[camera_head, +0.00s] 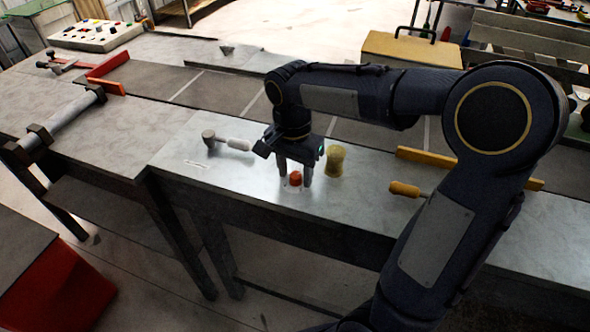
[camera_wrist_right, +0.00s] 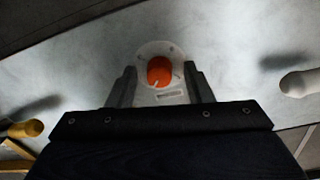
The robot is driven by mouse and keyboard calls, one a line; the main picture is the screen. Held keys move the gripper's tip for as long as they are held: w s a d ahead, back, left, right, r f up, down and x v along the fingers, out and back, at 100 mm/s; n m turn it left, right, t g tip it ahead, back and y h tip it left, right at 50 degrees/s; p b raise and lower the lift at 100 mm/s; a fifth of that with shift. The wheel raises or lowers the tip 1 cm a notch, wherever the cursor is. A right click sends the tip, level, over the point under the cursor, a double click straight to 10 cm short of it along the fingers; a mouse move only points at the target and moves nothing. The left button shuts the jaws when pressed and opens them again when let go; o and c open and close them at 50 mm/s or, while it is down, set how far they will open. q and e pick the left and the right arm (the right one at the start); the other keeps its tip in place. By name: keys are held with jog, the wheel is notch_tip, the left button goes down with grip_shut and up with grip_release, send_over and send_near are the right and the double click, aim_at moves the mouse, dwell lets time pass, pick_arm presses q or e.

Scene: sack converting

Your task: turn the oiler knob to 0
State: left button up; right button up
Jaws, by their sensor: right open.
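The oiler knob (camera_head: 295,178) is a small orange knob on the grey metal bench top. In the right wrist view the orange knob (camera_wrist_right: 160,71) sits on a pale round dial plate (camera_wrist_right: 158,49), with a light pointer line toward its lower left. Marks on the plate are too small to read. My right gripper (camera_head: 295,178) points down over the bench, open, with one finger on each side of the knob. In the wrist view its fingers (camera_wrist_right: 160,88) stand apart from the knob, with gaps on both sides. My left gripper is not in view.
A yellow cylindrical object (camera_head: 335,160) stands just right of the gripper. A white-handled tool (camera_head: 232,143) lies to its left. A wooden-handled tool (camera_head: 406,189) and a yellow bar (camera_head: 425,158) are further right. The bench front between knob and edge is clear.

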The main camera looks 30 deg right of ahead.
jog(key=c, duration=1)
jog(key=shift+n, duration=0.3)
